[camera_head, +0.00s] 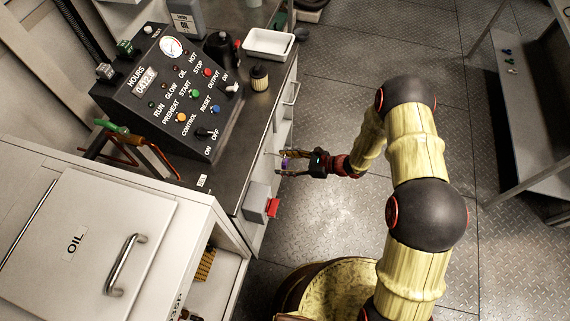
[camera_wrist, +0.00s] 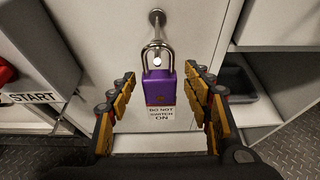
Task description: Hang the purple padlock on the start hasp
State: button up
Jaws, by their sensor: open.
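The purple padlock (camera_wrist: 160,86) is upright in the middle of the wrist view, with a white "DO NOT SWITCH ON" tag below it. Its steel shackle appears looped around a metal peg (camera_wrist: 157,18) that sticks out from a pale cabinet front. My gripper (camera_wrist: 158,82) is open, one finger on each side of the padlock, with gaps visible. In the head view my gripper (camera_head: 282,162) is beside the cabinet front, with a small purple patch of the padlock (camera_head: 285,163) between its fingers. A red part (camera_wrist: 6,72) shows above a START label (camera_wrist: 30,97) at the wrist view's left edge; its hasp shape is unclear.
A grey box with a red part (camera_head: 272,207) protrudes from the cabinet front below my gripper. The control panel (camera_head: 165,95) stands on the counter at left. A drum (camera_head: 335,290) stands low in front. An open recess (camera_wrist: 240,85) lies right of the padlock.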

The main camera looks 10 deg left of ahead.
jog(key=shift+c, duration=0.4)
jog(key=c, duration=1.1)
grip_shut()
